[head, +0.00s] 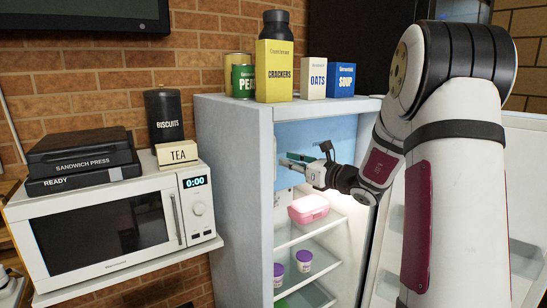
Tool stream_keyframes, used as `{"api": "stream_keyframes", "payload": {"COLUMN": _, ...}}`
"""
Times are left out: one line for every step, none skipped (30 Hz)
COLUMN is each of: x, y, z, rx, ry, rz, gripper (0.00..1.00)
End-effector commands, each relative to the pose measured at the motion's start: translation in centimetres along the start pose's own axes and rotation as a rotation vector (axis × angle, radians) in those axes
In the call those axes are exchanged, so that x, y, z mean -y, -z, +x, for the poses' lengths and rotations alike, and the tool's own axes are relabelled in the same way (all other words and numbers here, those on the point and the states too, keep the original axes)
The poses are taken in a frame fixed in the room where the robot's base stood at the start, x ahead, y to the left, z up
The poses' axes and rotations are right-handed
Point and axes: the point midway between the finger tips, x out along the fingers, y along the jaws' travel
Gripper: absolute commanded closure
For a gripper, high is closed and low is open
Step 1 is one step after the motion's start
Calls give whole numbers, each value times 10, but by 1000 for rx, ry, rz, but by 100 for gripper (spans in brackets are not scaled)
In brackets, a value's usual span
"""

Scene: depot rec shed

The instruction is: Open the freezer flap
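A fridge (232,200) stands in the middle of the head view with its door (525,190) swung open to the right. At the top of its inside is a plain light blue panel, which looks like the freezer flap (300,134); it appears shut. I see nothing held, and the finger gap is too small to judge.
Below my gripper, shelves hold a pink box (309,208) and purple-lidded tubs (304,260). Crackers (274,72), oats (313,78), soup (341,80) and a green tin (243,80) stand on the fridge top. A microwave (105,239) is at left. My arm hides part of the door.

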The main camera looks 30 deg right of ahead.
Motion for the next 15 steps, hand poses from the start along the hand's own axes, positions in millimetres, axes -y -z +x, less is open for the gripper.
{"api": "stream_keyframes", "payload": {"x": -1, "y": 0, "z": 10, "rx": 0, "ry": -4, "rz": 0, "gripper": 82}}
{"api": "stream_keyframes", "payload": {"x": -1, "y": 0, "z": 16, "rx": 0, "ry": -4, "rz": 1, "gripper": 82}}
{"api": "stream_keyframes", "payload": {"x": -1, "y": 0, "z": 24, "rx": 1, "ry": -4, "rz": 0, "gripper": 82}}
{"api": "stream_keyframes", "payload": {"x": -1, "y": 0, "z": 29, "rx": 0, "ry": -4, "rz": 0, "gripper": 82}}
{"api": "stream_keyframes", "payload": {"x": -1, "y": 0, "z": 34, "rx": -1, "ry": -4, "rz": 0, "gripper": 82}}
{"api": "stream_keyframes", "payload": {"x": -1, "y": 0, "z": 40, "rx": 0, "ry": -3, "rz": 0, "gripper": 82}}
{"api": "stream_keyframes", "payload": {"x": -1, "y": 0, "z": 44, "rx": 0, "ry": -3, "rz": 1, "gripper": 82}}
{"api": "stream_keyframes", "payload": {"x": -1, "y": 0, "z": 48, "rx": 0, "ry": -2, "rz": 0, "gripper": 82}}
{"api": "stream_keyframes", "payload": {"x": -1, "y": 0, "z": 53, "rx": 0, "ry": -2, "rz": 0, "gripper": 82}}
{"api": "stream_keyframes", "payload": {"x": -1, "y": 0, "z": 56, "rx": 0, "ry": -3, "rz": 0, "gripper": 82}}
{"api": "stream_keyframes", "payload": {"x": -1, "y": 0, "z": 58, "rx": 0, "ry": -2, "rz": 0, "gripper": 82}}
{"api": "stream_keyframes", "payload": {"x": -1, "y": 0, "z": 61, "rx": 0, "ry": -2, "rz": 0, "gripper": 82}}
{"api": "stream_keyframes", "payload": {"x": -1, "y": 0, "z": 63, "rx": -1, "ry": -2, "rz": -1, "gripper": 82}}
{"api": "stream_keyframes", "payload": {"x": -1, "y": 0, "z": 64, "rx": -1, "ry": -2, "rz": -1, "gripper": 82}}
{"api": "stream_keyframes", "payload": {"x": -1, "y": 0, "z": 65, "rx": -1, "ry": -2, "rz": 0, "gripper": 82}}
